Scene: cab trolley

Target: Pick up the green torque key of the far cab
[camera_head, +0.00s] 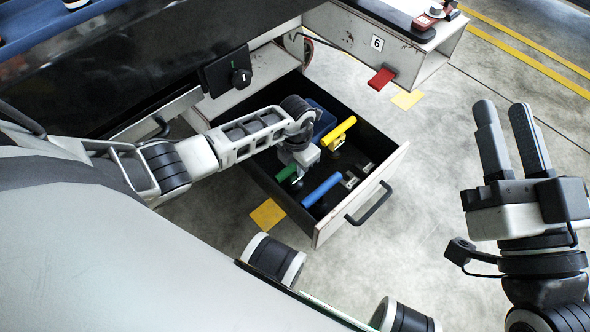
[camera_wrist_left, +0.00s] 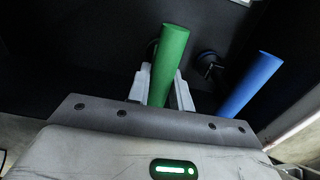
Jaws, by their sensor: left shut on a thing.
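The green torque key (camera_head: 286,173) is in the open drawer (camera_head: 322,229), partly hidden by my left gripper. In the left wrist view the green key (camera_wrist_left: 171,60) stands out between the two fingers. My left gripper (camera_head: 297,178) reaches down into the drawer and is shut on the green key. In the left wrist view the left gripper's fingers (camera_wrist_left: 160,88) sit on either side of its handle. My right gripper (camera_head: 512,140) is at the right, fingers up, apart and empty, away from the drawer.
A blue key (camera_head: 322,189) lies beside the green one, also in the left wrist view (camera_wrist_left: 251,84). A yellow key (camera_head: 339,131) lies further back in the drawer. The drawer handle (camera_head: 369,204) faces front right. A red tab (camera_head: 382,78) sticks out below the number 6 plate.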

